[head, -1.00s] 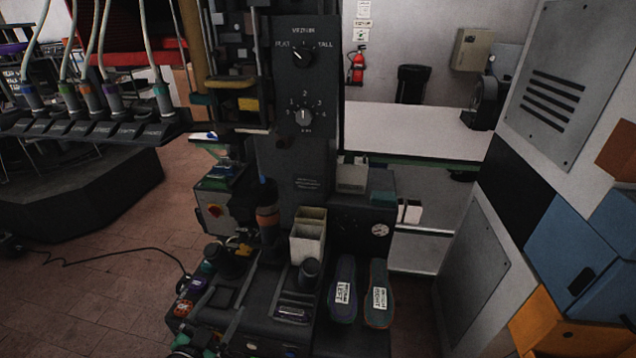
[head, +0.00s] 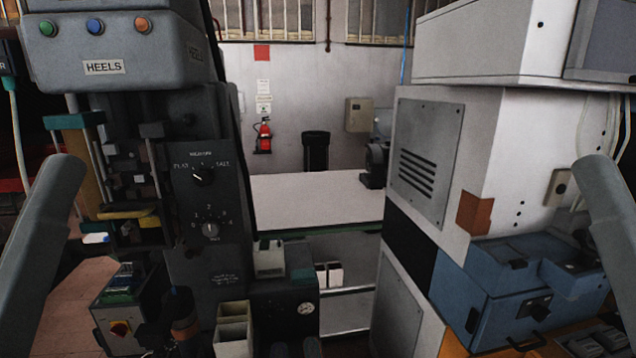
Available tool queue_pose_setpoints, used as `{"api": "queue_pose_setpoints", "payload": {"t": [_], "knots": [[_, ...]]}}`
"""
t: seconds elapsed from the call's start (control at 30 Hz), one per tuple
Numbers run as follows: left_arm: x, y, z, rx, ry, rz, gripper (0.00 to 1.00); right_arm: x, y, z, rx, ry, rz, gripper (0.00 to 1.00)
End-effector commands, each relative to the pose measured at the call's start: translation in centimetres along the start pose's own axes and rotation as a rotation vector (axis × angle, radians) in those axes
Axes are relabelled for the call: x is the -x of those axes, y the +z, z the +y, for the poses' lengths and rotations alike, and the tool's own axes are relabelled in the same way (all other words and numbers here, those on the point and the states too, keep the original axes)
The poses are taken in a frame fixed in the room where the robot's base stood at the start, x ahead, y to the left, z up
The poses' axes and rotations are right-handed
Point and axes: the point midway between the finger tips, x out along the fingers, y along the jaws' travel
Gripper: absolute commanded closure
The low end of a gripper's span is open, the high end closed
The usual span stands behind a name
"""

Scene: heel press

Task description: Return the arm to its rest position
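Neither of my grippers is in the head view. A grey link of my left arm (head: 40,235) slants up at the left edge, and a grey link of my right arm (head: 612,225) slants at the right edge. Both run out of the picture, so the gripper ends are hidden. The heel press (head: 112,68) stands at the left with a HEELS label and green, blue and orange buttons. Its dark panel (head: 207,240) carries two knobs.
A blue machine (head: 500,285) and a tall white cabinet (head: 465,165) stand at the right. A white bench (head: 315,205) lies behind in the middle. Cream bins (head: 234,325) sit on the press base at the bottom. A fire extinguisher (head: 263,137) hangs on the far wall.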

Motion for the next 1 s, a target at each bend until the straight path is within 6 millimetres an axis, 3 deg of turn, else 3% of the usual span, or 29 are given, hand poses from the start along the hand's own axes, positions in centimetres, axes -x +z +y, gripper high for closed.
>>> {"api": "queue_pose_setpoints", "payload": {"t": [0.03, 0.4, 0.5, 0.6, 0.73, 0.87, 1.0], "knots": [[-3.5, -3.2, 0.0, -0.001, 0.000, 0.000, 0.12, -3.5, -3.2, 0.0, 0.000, 0.000, -0.001, 0.50], [-16.9, -15.4, -0.1, -0.002, 0.000, -0.002, 0.12, -16.9, -15.5, 0.1, 0.000, 0.000, -0.001, 0.50], [-19.5, -17.8, -0.1, -0.002, 0.000, -0.003, 0.12, -19.5, -17.9, 0.1, 0.000, 0.000, -0.001, 0.50], [-21.0, -19.1, -0.1, -0.002, 0.000, -0.003, 0.12, -20.9, -19.2, 0.1, 0.000, 0.000, -0.001, 0.50], [-21.4, -19.4, -0.1, -0.002, 0.000, -0.003, 0.12, -21.3, -19.5, 0.1, 0.000, 0.000, -0.002, 0.50], [-20.9, -19.1, -0.1, -0.002, 0.000, -0.003, 0.12, -20.9, -19.1, 0.1, 0.000, 0.000, -0.002, 0.50], [-19.1, -17.4, -0.1, -0.002, 0.000, -0.003, 0.12, -19.1, -17.4, 0.1, 0.000, 0.000, -0.002, 0.50]]}}
